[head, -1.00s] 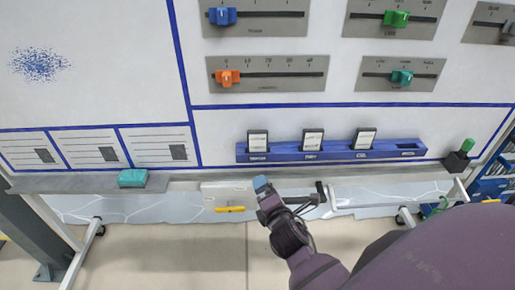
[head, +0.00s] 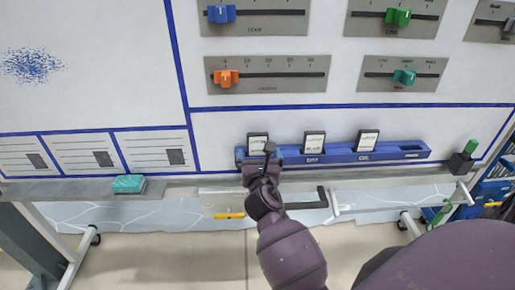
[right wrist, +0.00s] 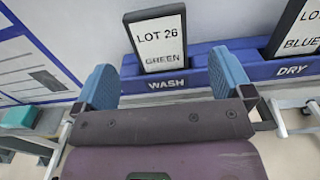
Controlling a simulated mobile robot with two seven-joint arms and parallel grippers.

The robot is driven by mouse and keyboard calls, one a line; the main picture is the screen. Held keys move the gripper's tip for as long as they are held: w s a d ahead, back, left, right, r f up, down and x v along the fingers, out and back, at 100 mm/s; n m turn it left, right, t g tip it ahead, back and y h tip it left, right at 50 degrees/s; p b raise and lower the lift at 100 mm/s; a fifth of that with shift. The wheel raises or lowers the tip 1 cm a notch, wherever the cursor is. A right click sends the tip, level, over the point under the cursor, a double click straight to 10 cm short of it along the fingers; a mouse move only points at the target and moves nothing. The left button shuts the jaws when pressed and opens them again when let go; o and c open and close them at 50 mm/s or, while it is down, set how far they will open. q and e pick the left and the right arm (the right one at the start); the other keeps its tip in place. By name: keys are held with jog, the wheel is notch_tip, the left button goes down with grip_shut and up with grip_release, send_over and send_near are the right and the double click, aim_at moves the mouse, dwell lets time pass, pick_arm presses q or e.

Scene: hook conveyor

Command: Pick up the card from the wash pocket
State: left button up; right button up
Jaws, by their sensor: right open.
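The wash-pocket card is white with a dark frame and reads "LOT 26 GREEN" in the right wrist view (right wrist: 160,42). It stands upright in the pocket labelled WASH of the blue rack (right wrist: 196,67); in the head view the card (head: 257,139) shows just above my right gripper (head: 260,157). That gripper is open. In the right wrist view its two blue fingers (right wrist: 164,84) lie left and right of the card's lower part, with gaps on both sides. The gripper hides part of the WASH pocket in the head view. My left gripper is not in view.
Two more cards stand in the rack, in the DRY pocket (head: 314,142) and the one to its right (head: 367,141); the rightmost slot is empty. A teal eraser-like block (head: 128,184) lies on the grey ledge (head: 55,190). A green-topped black holder (head: 462,160) stands at the right.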

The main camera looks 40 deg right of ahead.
aim_at(258, 146)
jog(key=shift+f+b+x, duration=0.1)
jog(key=shift+b+x, duration=0.1)
jog(key=shift+x, duration=1.35)
jog(key=shift+f+b+x, duration=0.15)
jog(key=shift+x, duration=1.35)
jog(key=shift+a, duration=0.1)
jog(key=c, duration=1)
